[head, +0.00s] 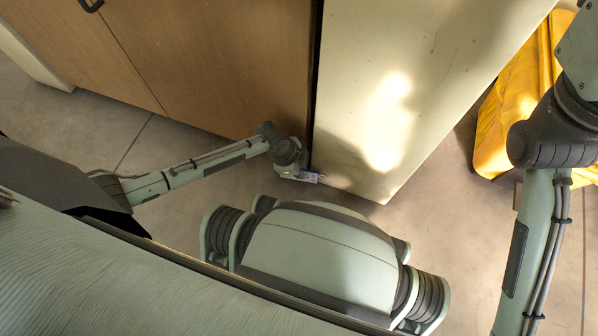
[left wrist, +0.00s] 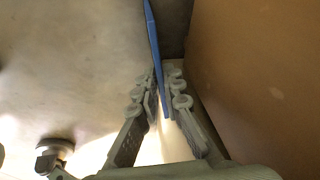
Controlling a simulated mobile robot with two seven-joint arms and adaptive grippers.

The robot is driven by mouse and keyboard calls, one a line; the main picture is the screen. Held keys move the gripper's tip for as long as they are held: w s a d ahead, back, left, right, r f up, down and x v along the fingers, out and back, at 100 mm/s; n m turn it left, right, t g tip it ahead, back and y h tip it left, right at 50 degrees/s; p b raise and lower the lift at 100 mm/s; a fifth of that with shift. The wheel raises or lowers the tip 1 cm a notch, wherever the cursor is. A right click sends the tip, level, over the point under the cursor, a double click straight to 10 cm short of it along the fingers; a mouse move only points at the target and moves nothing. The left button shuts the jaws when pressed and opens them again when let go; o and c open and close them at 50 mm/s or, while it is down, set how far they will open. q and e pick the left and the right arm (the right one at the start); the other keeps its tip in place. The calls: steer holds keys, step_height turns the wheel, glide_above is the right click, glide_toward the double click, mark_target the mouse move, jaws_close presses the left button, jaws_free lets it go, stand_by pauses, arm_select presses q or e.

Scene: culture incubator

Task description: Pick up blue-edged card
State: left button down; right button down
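The blue-edged card shows in the left wrist view as a thin blue strip (left wrist: 154,45), seen nearly edge-on. It runs between the fingertips of my left gripper (left wrist: 162,85) and extends beyond them. The two fingers lean together with the card between them, and I see no clear gap beside it. My left gripper (head: 297,174) is small and partly hidden there. My right gripper is outside the frames.
A wooden cabinet front (head: 215,60) stands close behind the left arm. A pale panel (head: 375,120) stands right of the gripper. A yellow cloth or bag (head: 520,95) lies at the right. The grey tiled floor (head: 440,225) is clear in front of the panel.

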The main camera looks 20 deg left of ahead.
arm_select(q)
steer(key=shift+w+r, duration=0.2)
